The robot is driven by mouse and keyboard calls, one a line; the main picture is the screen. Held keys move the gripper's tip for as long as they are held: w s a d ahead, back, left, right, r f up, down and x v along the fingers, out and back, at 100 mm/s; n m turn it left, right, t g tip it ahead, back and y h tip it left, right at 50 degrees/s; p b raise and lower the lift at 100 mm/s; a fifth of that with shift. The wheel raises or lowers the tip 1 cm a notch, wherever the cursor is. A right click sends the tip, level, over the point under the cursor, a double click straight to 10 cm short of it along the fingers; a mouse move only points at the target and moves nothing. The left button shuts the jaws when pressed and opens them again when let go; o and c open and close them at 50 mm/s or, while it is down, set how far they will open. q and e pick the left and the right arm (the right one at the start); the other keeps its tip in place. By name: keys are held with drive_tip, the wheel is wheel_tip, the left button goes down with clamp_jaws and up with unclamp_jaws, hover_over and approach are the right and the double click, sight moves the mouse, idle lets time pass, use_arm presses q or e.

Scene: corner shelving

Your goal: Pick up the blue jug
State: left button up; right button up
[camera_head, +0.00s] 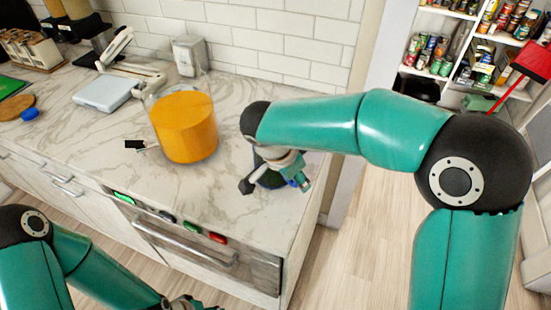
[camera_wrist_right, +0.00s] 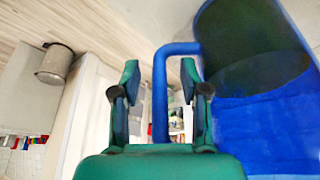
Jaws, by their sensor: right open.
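The blue jug (camera_wrist_right: 265,115) fills the right side of the right wrist view, with its open mouth showing. Its handle (camera_wrist_right: 160,95) stands between the two fingers of my right gripper (camera_wrist_right: 160,75), with gaps at both sides. The gripper is open. In the head view the jug (camera_head: 270,180) stands near the counter's right end, mostly hidden by my right arm and gripper (camera_head: 276,185). My left gripper (camera_head: 188,304) shows only partly at the bottom edge, too little to tell its state.
A large clear container of orange content (camera_head: 185,127) stands left of the jug on the marble counter (camera_head: 95,150). A flat grey device (camera_head: 103,94) lies behind it. Stocked shelves (camera_head: 465,45) stand at the far right.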

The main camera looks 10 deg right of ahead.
clamp_jaws()
drive_tip(key=shift+w+r, duration=0.15)
drive_tip(key=shift+r, duration=0.15)
idle(0.5)
